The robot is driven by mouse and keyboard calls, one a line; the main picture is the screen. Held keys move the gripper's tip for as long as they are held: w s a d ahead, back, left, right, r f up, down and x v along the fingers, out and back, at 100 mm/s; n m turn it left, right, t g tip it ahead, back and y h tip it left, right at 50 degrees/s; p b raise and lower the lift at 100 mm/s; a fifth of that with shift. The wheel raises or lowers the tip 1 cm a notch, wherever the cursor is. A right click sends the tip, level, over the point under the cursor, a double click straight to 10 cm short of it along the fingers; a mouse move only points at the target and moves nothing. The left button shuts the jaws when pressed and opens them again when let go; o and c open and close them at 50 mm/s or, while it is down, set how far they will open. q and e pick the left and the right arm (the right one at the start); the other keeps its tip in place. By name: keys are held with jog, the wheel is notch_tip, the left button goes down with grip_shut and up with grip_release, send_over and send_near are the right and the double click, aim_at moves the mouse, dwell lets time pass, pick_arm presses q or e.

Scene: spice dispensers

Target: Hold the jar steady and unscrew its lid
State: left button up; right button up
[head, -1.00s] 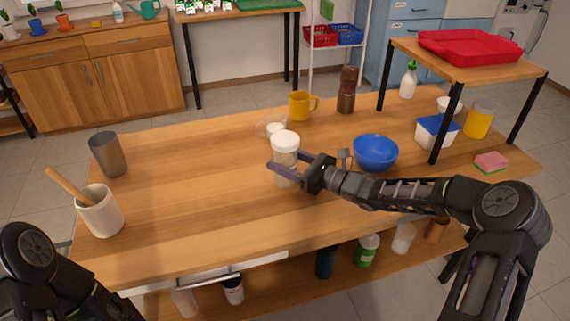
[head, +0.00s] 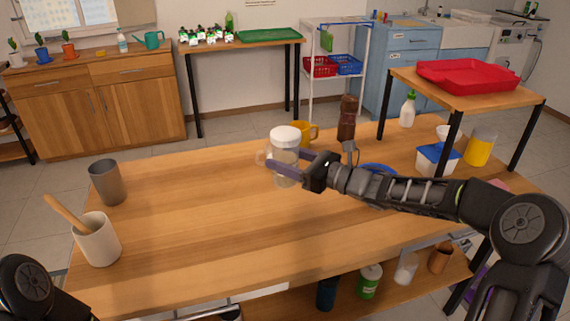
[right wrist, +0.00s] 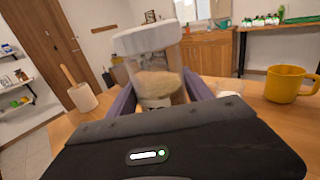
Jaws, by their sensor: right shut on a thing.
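A clear jar (head: 285,160) with a white lid (head: 285,136) is over the middle of the wooden table, upright in the head view. My right gripper (head: 288,173) is shut on the jar's body below the lid. The right wrist view shows the jar (right wrist: 155,80) between the two purple fingers, with pale contents inside and the white lid (right wrist: 146,40) on top. The jar's base is hidden in the wrist view. My left arm shows at the lower left of the head view, but its gripper is out of frame.
A yellow mug (head: 305,134) and a brown grinder (head: 347,120) stand behind the jar. A blue bowl (head: 378,168) is partly hidden behind my right arm. A grey cup (head: 107,182) and a white crock (head: 97,240) stand at left. The table's left middle is clear.

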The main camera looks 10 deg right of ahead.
dwell(0.3)
jog(key=o, duration=1.1)
grip_shut()
